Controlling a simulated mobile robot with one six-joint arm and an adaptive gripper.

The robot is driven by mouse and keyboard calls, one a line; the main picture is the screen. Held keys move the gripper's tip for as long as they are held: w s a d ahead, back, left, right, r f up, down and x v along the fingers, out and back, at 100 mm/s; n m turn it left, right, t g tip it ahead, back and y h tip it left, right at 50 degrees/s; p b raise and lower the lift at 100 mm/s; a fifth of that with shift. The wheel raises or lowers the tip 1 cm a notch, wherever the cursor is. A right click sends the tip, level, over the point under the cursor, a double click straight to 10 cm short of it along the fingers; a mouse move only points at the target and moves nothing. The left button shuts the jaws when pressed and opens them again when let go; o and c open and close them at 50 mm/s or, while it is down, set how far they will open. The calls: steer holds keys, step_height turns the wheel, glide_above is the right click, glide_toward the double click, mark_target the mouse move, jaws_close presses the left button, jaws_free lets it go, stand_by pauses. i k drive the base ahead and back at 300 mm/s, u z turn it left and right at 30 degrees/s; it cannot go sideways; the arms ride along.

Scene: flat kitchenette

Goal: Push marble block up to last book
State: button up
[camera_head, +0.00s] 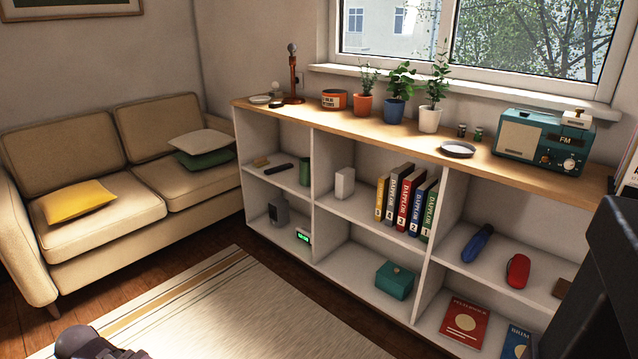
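A white upright block (344,183), which fits the marble block, stands in the upper middle compartment of the white shelf unit (314,190). A row of several books (405,203) stands to its right in the same compartment, near the right divider. The yellow book (381,197) is at the row's left end and leans slightly. A clear gap of bare shelf lies between block and yellow book. My gripper's fingers are not visible. A dark grey part at the bottom left edge looks like my arm.
The upper left compartment holds a green cup (304,172) and a dark remote (279,169). A teal box (394,280) sits in the lower middle compartment. Plants and a radio (541,142) stand on top. A sofa (110,190) is left. The rug (220,310) before the shelves looks clear.

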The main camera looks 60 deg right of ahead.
mark_target(344, 183)
steer(key=i, duration=2.55)
steer(key=u, duration=0.8)
steer(key=k, duration=0.15)
steer(key=z, duration=3.3)
